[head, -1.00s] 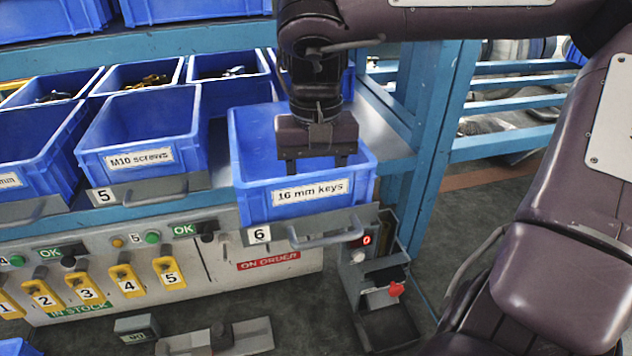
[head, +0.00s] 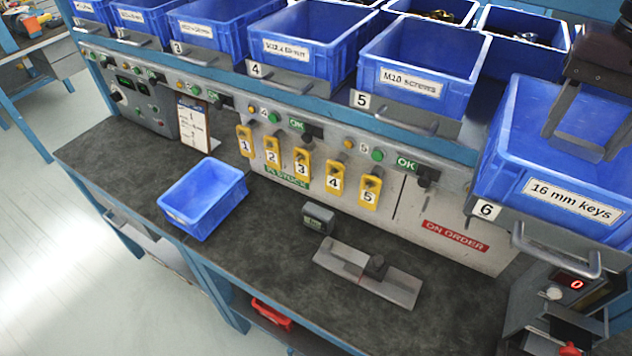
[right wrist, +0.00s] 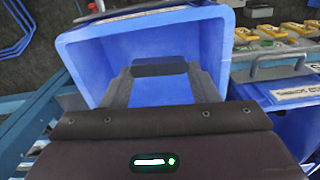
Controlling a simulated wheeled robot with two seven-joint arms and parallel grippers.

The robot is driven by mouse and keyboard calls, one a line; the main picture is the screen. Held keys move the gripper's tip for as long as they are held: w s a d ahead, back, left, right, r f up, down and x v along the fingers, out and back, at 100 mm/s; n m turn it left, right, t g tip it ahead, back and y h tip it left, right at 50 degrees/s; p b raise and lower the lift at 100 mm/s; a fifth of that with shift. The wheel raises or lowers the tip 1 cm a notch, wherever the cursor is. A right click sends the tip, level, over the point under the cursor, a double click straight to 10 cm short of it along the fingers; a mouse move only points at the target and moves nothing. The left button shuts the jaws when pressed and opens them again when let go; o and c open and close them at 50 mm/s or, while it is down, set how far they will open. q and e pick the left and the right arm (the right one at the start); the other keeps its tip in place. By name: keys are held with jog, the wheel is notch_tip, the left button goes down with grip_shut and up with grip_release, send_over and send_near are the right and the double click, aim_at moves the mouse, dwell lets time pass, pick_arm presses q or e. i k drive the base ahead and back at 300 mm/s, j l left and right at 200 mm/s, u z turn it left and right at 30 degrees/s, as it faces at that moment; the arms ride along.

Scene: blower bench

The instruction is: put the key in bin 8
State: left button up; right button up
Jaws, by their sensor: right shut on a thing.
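My right gripper (head: 588,132) is at the right edge of the head view, its fingers pointing down into the open bin 6 (head: 510,140), labelled "16 mm keys". In the right wrist view the fingers (right wrist: 162,75) stand apart with a short dark bar, seemingly the key (right wrist: 160,67), held between their tips. The blue bin wall lies behind it. No bin marked 8 can be read in these frames. My left gripper is not in view.
Bin 5 (head: 410,75) and bin 4 (head: 305,52) stand left of bin 6 on the rack. A small blue tray (head: 203,197), a grey box (head: 318,218) and a metal fixture (head: 367,275) are on the dark bench. The bench's front left is clear.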

aim_at(208, 204)
jog(key=i+j+u, duration=0.1)
jog(key=u, duration=0.35)
jog(key=i+j+u, duration=0.15)
jog(key=u, duration=0.3)
jog(key=i+j+u, duration=0.15)
jog(key=u, duration=0.3)
jog(key=i+j+u, duration=0.15)
jog(key=u, duration=0.25)
